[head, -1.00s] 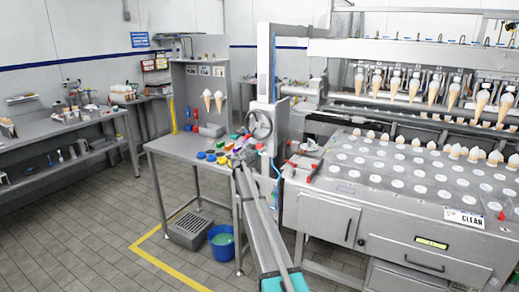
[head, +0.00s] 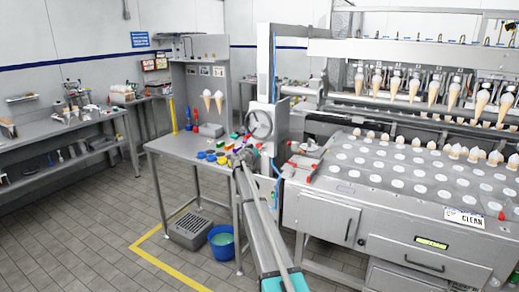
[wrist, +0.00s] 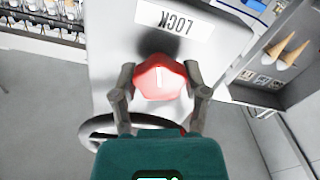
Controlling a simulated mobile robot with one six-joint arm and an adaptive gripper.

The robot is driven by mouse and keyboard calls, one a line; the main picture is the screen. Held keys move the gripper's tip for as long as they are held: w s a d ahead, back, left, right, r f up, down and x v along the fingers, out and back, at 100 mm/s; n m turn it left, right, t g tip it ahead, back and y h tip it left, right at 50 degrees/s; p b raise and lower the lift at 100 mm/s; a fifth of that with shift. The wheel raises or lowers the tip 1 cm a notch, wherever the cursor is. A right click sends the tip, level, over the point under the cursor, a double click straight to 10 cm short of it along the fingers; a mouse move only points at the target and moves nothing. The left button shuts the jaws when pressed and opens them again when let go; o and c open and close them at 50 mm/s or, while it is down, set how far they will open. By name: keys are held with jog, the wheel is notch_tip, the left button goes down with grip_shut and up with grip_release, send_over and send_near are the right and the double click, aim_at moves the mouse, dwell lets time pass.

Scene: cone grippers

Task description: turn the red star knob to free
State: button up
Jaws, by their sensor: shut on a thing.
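The red star knob (wrist: 160,78) sits on a grey metal panel (wrist: 110,60) in the wrist view, with a pale line marked on its face. In the head view my gripper (head: 243,155) is at the panel below the handwheel (head: 260,125), and the knob is hidden there. The handwheel also shows below the knob in the wrist view (wrist: 100,130), partly behind my gripper.
A steel table (head: 185,147) with several coloured pieces stands left of the panel. The cone machine (head: 400,185) fills the right side, with a red-handled part (head: 303,163) at its near corner. A blue bucket (head: 222,240) and a grey crate (head: 190,230) stand on the floor.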

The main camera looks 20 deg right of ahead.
jog(key=n, duration=0.7)
jog(key=shift+w, duration=0.1)
jog(key=n, duration=0.7)
dwell(0.4)
jog(key=o, duration=1.2)
jog(key=shift+c, duration=0.2)
jog(key=shift+m, duration=0.5)
